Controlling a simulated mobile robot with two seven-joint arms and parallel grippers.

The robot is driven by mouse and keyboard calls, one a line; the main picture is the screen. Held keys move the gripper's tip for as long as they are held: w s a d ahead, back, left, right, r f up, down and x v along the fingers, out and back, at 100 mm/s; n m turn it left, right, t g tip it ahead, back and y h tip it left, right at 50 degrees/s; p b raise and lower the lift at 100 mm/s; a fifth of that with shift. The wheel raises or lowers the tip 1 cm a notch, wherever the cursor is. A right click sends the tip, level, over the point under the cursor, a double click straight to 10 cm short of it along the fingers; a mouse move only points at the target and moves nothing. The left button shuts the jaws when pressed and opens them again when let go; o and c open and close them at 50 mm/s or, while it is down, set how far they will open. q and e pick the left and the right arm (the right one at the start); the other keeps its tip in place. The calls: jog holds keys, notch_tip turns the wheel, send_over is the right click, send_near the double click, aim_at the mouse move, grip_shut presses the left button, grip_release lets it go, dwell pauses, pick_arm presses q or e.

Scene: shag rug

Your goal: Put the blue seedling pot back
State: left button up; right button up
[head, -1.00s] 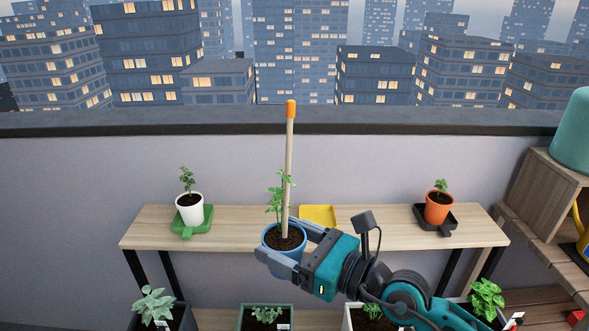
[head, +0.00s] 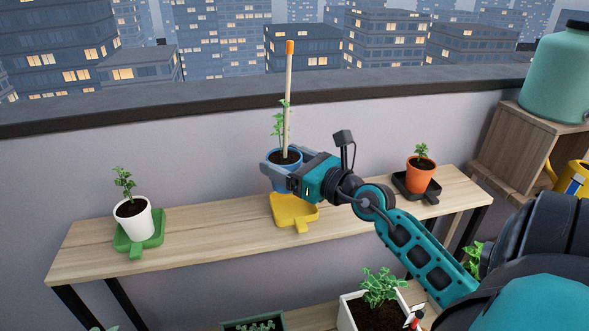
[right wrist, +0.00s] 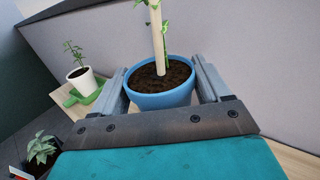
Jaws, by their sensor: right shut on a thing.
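The blue seedling pot (head: 284,182) holds dark soil, a green plant and a tall wooden stake (head: 289,95) with an orange tip. My right gripper (head: 279,165) is shut on it, with one finger on each side. The pot is upright, just behind and partly over the empty yellow saucer (head: 294,212) in the head view; I cannot tell how high it is. In the right wrist view the blue pot (right wrist: 162,100) sits between the two fingers. The pot's underside is hidden there. My left gripper is not in view.
On the wooden shelf (head: 215,228), a white pot (head: 134,222) stands on a green saucer at left. An orange pot (head: 421,177) stands on a black saucer at right. A planter (head: 372,312) is below. The wall is behind.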

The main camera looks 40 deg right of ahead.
jog(key=shift+d+f, duration=0.15)
jog(key=shift+d, duration=0.55)
jog(key=shift+d+f+m+h, duration=0.1)
jog(key=shift+d+m+h, duration=0.2)
jog(key=shift+d, duration=0.1)
notch_tip(320, 180, down, 2)
jog(key=b, duration=0.3)
jog(key=shift+f+b, duration=0.3)
jog(key=shift+f, duration=0.1)
jog(key=shift+f+b, duration=0.4)
jog(key=shift+b, duration=0.05)
notch_tip(320, 180, down, 2)
jog(key=shift+f+b, duration=0.1)
jog(key=shift+b, duration=0.7)
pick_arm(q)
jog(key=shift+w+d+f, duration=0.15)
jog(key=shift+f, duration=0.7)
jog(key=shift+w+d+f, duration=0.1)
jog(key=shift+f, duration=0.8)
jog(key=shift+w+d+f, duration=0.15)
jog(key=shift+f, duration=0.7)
pick_arm(e)
jog(key=shift+f, duration=0.4)
pick_arm(q)
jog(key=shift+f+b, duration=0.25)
jog(key=shift+b, duration=0.2)
pick_arm(e)
jog(key=shift+f, duration=0.25)
